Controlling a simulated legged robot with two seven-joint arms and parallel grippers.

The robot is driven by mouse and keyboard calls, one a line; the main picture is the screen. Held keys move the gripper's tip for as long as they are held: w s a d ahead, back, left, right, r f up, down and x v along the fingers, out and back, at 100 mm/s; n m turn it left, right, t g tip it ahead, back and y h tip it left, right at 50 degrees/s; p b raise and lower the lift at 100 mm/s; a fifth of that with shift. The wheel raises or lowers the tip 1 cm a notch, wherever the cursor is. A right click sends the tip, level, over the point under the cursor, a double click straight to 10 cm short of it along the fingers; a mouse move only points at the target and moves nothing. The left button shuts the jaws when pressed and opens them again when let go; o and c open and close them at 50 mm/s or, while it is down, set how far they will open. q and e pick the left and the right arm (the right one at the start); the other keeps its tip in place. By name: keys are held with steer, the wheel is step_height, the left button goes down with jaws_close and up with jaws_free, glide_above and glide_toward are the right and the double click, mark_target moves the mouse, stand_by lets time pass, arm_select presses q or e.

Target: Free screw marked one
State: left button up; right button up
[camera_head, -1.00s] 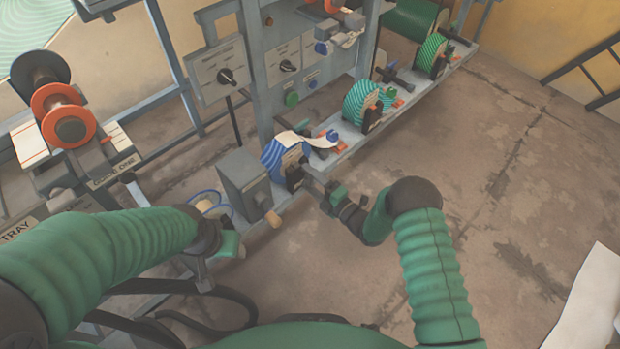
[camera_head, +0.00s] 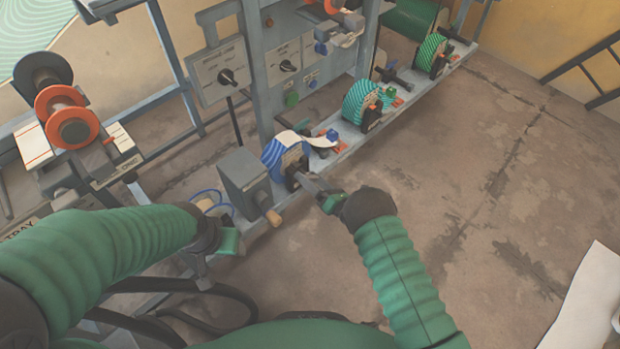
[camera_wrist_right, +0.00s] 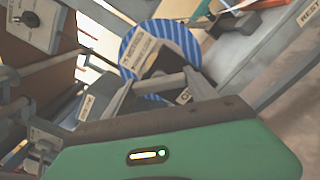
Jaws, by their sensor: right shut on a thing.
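The blue-striped roll (camera_head: 274,153) sits in a dark bracket (camera_head: 294,160) on the grey rail, and it also shows in the right wrist view (camera_wrist_right: 128,52). My right gripper (camera_head: 298,177) reaches the near face of this bracket.
A grey box (camera_head: 243,180) with a wooden-tipped handle (camera_head: 273,218) stands just left of the blue roll. A teal roll (camera_head: 361,103) and a green roll (camera_head: 431,52) sit farther along the rail. A switch panel (camera_head: 219,72) stands behind.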

steer(key=shift+s+f+n, duration=0.2)
steer(key=shift+f+n, duration=0.2)
steer(key=shift+n, duration=0.1)
steer(key=o, duration=1.2)
steer(key=shift+c, duration=0.2)
steer(key=shift+o, duration=1)
steer(key=shift+w, duration=0.1)
steer(key=shift+r, duration=0.15)
